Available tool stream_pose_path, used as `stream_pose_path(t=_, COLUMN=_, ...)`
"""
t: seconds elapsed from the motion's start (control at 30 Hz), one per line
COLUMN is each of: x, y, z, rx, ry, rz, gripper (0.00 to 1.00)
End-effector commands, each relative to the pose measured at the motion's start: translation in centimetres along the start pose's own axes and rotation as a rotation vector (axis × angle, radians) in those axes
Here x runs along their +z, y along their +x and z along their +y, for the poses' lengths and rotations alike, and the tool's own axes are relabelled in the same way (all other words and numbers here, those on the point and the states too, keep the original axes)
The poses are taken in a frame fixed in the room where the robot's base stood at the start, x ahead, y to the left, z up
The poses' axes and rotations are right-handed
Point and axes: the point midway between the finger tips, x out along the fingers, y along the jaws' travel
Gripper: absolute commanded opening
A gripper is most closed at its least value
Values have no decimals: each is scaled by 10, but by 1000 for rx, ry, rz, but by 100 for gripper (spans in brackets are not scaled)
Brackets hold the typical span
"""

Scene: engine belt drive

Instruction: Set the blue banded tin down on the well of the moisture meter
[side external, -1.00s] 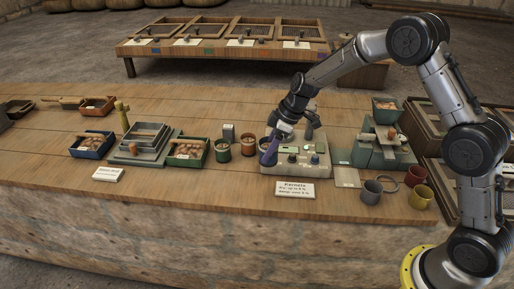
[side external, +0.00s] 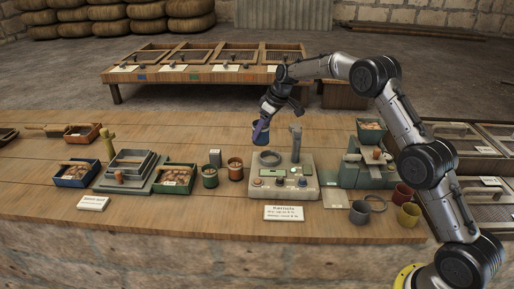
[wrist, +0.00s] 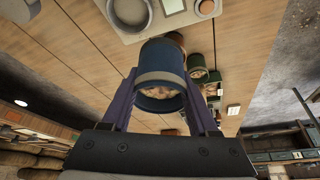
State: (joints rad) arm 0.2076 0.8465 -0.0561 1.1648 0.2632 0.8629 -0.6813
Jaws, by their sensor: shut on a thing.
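My gripper (side external: 262,128) is shut on the blue banded tin (side external: 260,137) and holds it up above the bench, behind and slightly left of the moisture meter (side external: 283,182). In the wrist view, the tin (wrist: 161,63) sits between the two purple fingers of my gripper (wrist: 160,98), and brown kernels show inside it. The meter's well (side external: 270,157) is a round grey ring on its upper left and looks empty. The meter also shows at the top of the wrist view, with its round well (wrist: 131,12) apart from the tin.
A green tin (side external: 209,176) and a brown-orange tin (side external: 235,169) stand left of the meter. A grey post (side external: 296,142) rises at its back right. Grey (side external: 360,212), yellow (side external: 408,215) and red (side external: 402,194) cups stand at the right. Bench behind the meter is clear.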

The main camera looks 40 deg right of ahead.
Motion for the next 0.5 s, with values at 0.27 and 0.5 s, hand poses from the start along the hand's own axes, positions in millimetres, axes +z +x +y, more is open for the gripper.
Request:
stream_pose_path(t=0.27, x=13, y=25, z=55, rx=24, ry=61, rz=-1, gripper=0)
stream_pose_path(t=0.5, x=22, y=36, z=61, rx=29, ry=68, rz=1, gripper=0)
